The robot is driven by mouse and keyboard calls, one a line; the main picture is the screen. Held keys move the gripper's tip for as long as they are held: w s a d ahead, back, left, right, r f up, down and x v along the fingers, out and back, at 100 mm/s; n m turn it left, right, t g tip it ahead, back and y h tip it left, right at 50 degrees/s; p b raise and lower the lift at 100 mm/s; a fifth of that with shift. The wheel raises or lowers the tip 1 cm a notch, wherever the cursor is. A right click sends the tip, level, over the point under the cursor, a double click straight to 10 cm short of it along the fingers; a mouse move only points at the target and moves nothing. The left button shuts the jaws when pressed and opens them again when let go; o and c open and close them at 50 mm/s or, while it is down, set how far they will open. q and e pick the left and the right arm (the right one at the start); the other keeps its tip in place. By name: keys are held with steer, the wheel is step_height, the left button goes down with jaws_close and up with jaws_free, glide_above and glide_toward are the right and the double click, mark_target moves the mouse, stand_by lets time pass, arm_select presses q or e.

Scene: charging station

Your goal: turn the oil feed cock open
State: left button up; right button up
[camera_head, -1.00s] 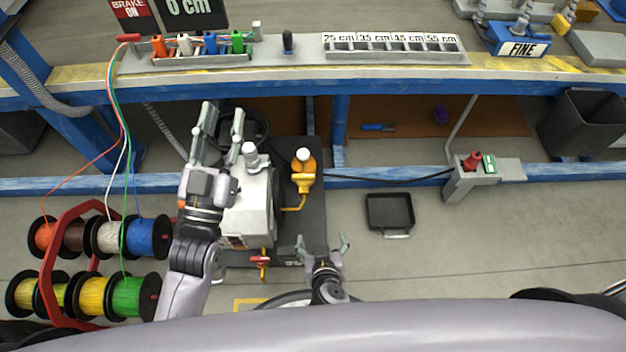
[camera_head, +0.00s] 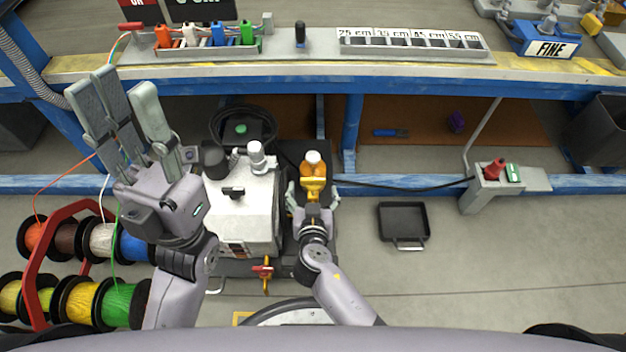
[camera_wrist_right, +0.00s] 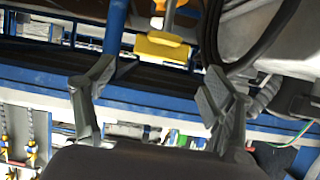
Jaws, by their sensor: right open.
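An amber oil cup with a white cap (camera_head: 312,160) stands on the right of the pale grey machine (camera_head: 240,215). Just below it is a yellow fitting (camera_head: 315,183), which I take to be the oil feed cock. My right gripper (camera_head: 312,199) is open, with its fingers on either side of the fitting's lower part. In the right wrist view a yellow block (camera_wrist_right: 162,48) lies beyond and between the open fingertips (camera_wrist_right: 155,85); contact cannot be told. My left gripper (camera_head: 120,95) is raised at the left, fingers apart and empty.
A red-handled yellow valve (camera_head: 263,270) is at the machine's front. Cable spools (camera_head: 90,240) stand at left. A black tray (camera_head: 403,222) lies on the floor at right. The blue-framed bench (camera_head: 400,78) runs overhead behind. Floor right of the tray is clear.

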mark_target(313, 181)
steer(key=b+x, duration=0.1)
steer(key=x, duration=0.5)
steer(key=shift+c, duration=0.2)
steer(key=c, duration=1.1)
